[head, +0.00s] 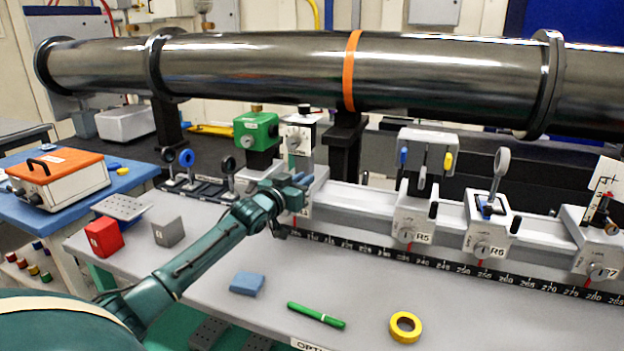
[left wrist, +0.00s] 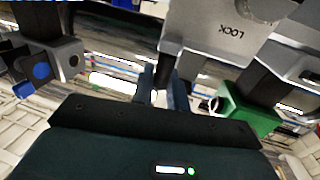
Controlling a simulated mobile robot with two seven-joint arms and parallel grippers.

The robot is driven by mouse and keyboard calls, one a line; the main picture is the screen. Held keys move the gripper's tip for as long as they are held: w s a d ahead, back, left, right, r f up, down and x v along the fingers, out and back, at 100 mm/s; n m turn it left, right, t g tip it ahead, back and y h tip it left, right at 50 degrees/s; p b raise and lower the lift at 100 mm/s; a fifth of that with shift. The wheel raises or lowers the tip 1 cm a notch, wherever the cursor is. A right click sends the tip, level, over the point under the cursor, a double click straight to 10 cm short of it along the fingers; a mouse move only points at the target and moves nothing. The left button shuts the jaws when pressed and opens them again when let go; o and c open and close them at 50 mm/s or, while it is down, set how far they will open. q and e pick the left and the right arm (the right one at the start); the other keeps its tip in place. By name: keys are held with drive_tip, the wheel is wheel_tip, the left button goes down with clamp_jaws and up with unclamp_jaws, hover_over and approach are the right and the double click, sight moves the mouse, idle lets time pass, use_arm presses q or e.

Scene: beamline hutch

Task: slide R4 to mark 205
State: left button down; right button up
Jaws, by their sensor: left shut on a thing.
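The grey carriage (head: 318,176) left of R5 on the rail is at my left gripper; its label is mostly covered, so I cannot read R4. It bears a white-faced holder (head: 297,136). My left gripper (head: 297,190) is at its front, shut on a dark upright handle (left wrist: 166,62) in the left wrist view. A grey plate marked LOCK (left wrist: 225,30) is just above the fingers there. The black scale strip (head: 440,263) runs along the rail's front; the 205 mark is not legible. My right gripper is not in view.
R5 (head: 412,222) and R6 (head: 485,240) stand farther right on the rail. A green block (head: 256,131) is close on the left. The dark beam pipe (head: 250,65) passes behind. A blue cloth (head: 247,284), green pen (head: 316,315) and yellow tape (head: 405,327) lie on the bench.

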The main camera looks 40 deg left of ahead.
use_arm(q)
drive_tip(key=c, duration=1.5)
unclamp_jaws()
drive_tip(key=shift+d, duration=0.1)
drive_tip(key=shift+s, duration=0.1)
drive_tip(key=shift+s+f, duration=0.1)
drive_tip(key=shift+s, duration=0.2)
drive_tip(key=s, duration=1.2)
drive_tip(key=shift+s+d+b, duration=0.2)
drive_tip(key=shift+d+b, duration=0.05)
drive_tip(key=shift+b, duration=0.1)
